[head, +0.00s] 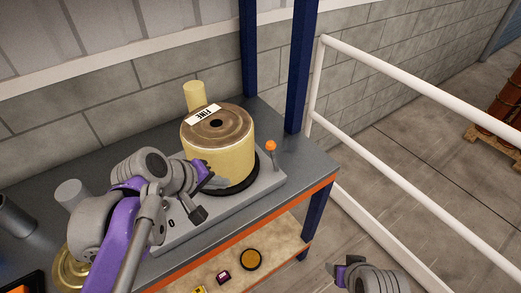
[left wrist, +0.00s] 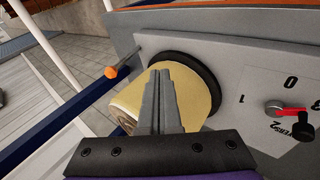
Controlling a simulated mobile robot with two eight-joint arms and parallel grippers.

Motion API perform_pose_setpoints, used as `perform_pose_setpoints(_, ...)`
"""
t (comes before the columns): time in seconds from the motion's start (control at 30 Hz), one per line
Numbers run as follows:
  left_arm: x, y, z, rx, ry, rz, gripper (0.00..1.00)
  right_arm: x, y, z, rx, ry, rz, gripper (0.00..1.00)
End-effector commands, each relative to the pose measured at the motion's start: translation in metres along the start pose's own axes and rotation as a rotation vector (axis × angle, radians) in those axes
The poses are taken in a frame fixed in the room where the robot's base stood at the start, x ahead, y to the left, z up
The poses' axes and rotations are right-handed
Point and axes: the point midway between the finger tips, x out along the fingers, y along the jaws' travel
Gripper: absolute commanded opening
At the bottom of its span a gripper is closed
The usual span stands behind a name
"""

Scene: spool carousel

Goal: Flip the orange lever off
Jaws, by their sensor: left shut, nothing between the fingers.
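The orange lever (head: 271,147) is a thin grey rod with an orange ball knob. It stands at the far right end of a grey base plate (head: 265,187), right of the spool. It also shows in the left wrist view (left wrist: 111,72), upper left of my fingers. My left gripper (head: 218,183) is shut and empty, in front of the spool's lower side and apart from the lever. Its closed fingers show in the left wrist view (left wrist: 160,76), overlapping the spool there. Part of my right arm shows at the bottom right of the head view; its fingers are not clear.
A large yellow spool (head: 222,160) labelled FINE sits on a black disc on the plate. A numbered dial with a red-marked black knob (left wrist: 303,130) is on the plate. A yellow cylinder (head: 195,95) stands behind. Blue posts (head: 299,70) and white railing (head: 390,80) bound the right side.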

Motion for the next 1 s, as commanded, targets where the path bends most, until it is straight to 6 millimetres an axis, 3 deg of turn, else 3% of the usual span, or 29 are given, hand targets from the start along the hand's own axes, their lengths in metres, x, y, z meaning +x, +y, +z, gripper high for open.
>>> perform_pose_setpoints(0.1,-0.01,0.035,-0.024,-0.154,-0.017,0.086,0.0,0.002,0.0,0.003,0.0,-0.002,0.0,0.62)
perform_pose_setpoints(0.2,-0.015,0.05,-0.034,-0.225,-0.028,0.128,0.0,0.003,0.0,0.003,0.0,-0.003,0.0,0.62)
perform_pose_setpoints(0.63,-0.015,0.057,-0.037,-0.25,-0.033,0.144,0.0,0.003,0.0,0.003,0.0,-0.003,0.0,0.62)
perform_pose_setpoints(0.77,-0.003,0.058,-0.037,-0.247,-0.033,0.144,0.0,0.003,0.0,0.004,0.0,-0.003,0.0,0.62)
perform_pose_setpoints(1.0,0.044,0.065,-0.036,-0.245,-0.035,0.143,0.0,0.005,0.0,0.005,0.0,-0.005,0.0,0.62)
